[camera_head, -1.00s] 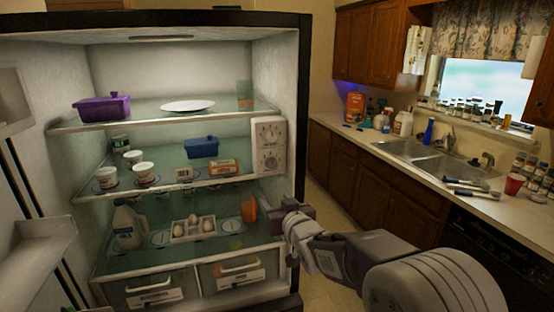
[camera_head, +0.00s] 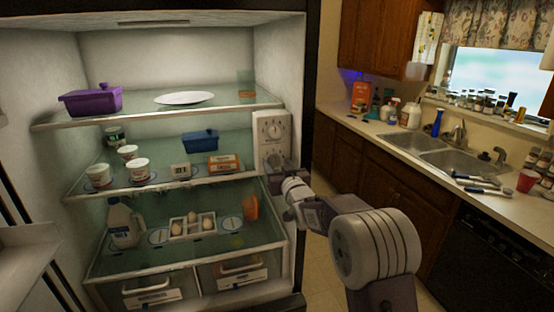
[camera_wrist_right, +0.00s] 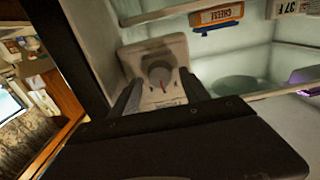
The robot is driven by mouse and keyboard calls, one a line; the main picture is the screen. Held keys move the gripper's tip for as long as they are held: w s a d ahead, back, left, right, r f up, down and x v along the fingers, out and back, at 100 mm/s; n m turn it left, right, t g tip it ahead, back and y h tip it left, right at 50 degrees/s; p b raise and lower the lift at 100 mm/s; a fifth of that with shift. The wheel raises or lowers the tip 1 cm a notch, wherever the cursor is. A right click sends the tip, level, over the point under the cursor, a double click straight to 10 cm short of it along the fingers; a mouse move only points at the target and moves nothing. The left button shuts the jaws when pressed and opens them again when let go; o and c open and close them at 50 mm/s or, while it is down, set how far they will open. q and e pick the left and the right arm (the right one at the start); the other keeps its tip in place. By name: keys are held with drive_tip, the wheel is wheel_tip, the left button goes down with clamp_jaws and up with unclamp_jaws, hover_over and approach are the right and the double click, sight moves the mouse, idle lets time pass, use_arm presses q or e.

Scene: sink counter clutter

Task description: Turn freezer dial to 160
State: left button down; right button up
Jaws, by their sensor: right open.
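The white control panel (camera_head: 260,140) is on the fridge's right inner wall and carries two round dials. The upper dial (camera_head: 272,131) is in clear view in the head view. The lower dial is hidden behind my right gripper (camera_head: 276,166) there. In the right wrist view a grey dial (camera_wrist_right: 160,75) with a red mark faces the camera, just beyond the open fingers of my right gripper (camera_wrist_right: 158,100). The fingers are spread to either side of this dial, and whether they touch the panel cannot be told. I cannot read the dial's setting. My left gripper is out of view.
Glass shelves hold a purple dish (camera_head: 92,102), a white plate (camera_head: 185,98), a blue dish (camera_head: 200,140), a cheese box (camera_head: 223,163), a milk jug (camera_head: 125,222) and an egg tray (camera_head: 193,226). A sink counter (camera_head: 400,140) stands at the right.

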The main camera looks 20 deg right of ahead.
drive_tip(key=shift+w+a+r, duration=0.1)
drive_tip(key=shift+w+r, duration=0.05)
drive_tip(key=shift+w, duration=0.05)
drive_tip(key=shift+w, duration=0.1)
drive_tip(key=shift+w, duration=0.1)
clamp_jaws()
